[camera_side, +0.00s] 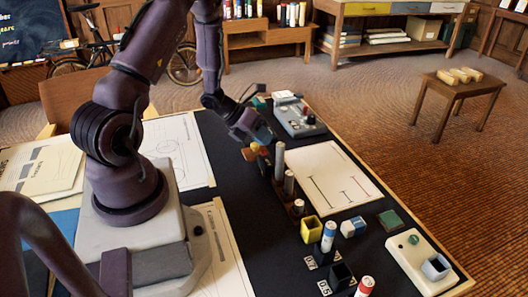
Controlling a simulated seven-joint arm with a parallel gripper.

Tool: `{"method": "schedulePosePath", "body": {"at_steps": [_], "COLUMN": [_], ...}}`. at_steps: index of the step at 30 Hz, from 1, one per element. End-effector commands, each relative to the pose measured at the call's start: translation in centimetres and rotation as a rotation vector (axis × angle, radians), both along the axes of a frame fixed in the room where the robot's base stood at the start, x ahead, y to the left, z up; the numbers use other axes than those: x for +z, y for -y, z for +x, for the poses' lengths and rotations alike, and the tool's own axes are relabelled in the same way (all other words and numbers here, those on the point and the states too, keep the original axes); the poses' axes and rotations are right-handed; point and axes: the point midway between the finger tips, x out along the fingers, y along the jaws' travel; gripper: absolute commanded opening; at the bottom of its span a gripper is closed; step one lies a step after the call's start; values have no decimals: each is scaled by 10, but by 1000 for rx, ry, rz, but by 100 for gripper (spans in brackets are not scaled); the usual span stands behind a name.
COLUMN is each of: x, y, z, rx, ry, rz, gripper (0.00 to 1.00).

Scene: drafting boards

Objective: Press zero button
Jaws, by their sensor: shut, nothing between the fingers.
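A grey device (298,117) with small knobs and raised parts stands at the far end of the dark board. No label reading zero can be made out on either. My gripper (257,151) is shut and empty, pointing down over the dark board, left of the grey device and near the tall pegs. Its fingertips are small and partly lost among orange and dark parts, so contact cannot be told.
A yellow open box (312,229), a blue-white marker (328,236), a red-capped marker (365,288) and a green block (390,220) stand nearer.

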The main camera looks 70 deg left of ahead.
Motion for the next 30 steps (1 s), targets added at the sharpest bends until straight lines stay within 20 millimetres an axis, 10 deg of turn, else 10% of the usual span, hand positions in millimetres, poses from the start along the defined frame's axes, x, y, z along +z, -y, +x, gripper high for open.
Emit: {"method": "schedulePosePath", "body": {"at_steps": [13, 30], "x": [43, 47], "y": [-1, -1], "z": [0, 0], "rx": [1, 0], "ry": [2, -1], "rz": [3, 1], "gripper": [0, 0]}}
